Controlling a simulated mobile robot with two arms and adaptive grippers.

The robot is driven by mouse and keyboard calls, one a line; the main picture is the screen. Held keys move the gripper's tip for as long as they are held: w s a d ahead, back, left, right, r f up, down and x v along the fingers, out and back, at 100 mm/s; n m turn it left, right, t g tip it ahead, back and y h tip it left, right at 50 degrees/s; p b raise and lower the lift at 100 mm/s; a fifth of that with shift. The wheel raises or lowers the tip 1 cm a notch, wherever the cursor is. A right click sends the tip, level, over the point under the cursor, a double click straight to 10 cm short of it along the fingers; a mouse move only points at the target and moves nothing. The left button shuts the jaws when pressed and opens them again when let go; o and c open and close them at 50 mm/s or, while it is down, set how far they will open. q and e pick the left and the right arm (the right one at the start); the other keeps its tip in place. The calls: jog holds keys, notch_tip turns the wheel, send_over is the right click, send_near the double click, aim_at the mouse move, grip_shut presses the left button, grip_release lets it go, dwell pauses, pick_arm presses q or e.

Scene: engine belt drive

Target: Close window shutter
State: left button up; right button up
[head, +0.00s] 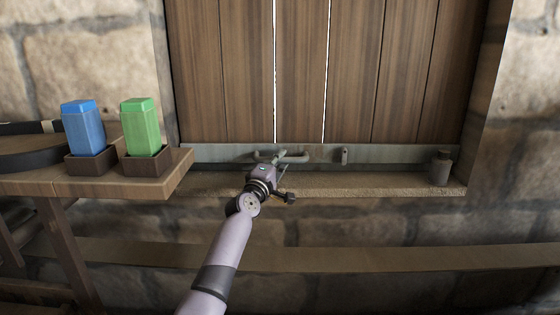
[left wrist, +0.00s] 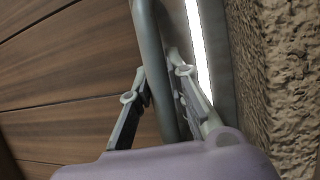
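The window shutter (head: 355,75) is made of upright brown planks and fills most of the window opening in the head view. Thin white slits of light show between some planks. A grey metal strip runs along its bottom edge and carries a grey bar handle (head: 298,158). My left gripper (head: 283,158) is at this handle, low on the shutter. In the left wrist view, the fingers of my left gripper (left wrist: 158,72) lie close on both sides of the handle bar (left wrist: 150,35) and look shut on it. My right gripper is out of view.
A stone sill (head: 380,189) runs below the shutter, with a small grey cylindrical fitting (head: 441,168) at its right end. A wooden table (head: 110,186) at left holds a blue block (head: 83,127) and a green block (head: 141,127) in brown holders. Stone wall surrounds the window.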

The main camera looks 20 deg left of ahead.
pick_arm(q)
jog(key=shift+o, duration=0.7)
jog(key=v, duration=1.2)
jog(key=shift+f, duration=0.1)
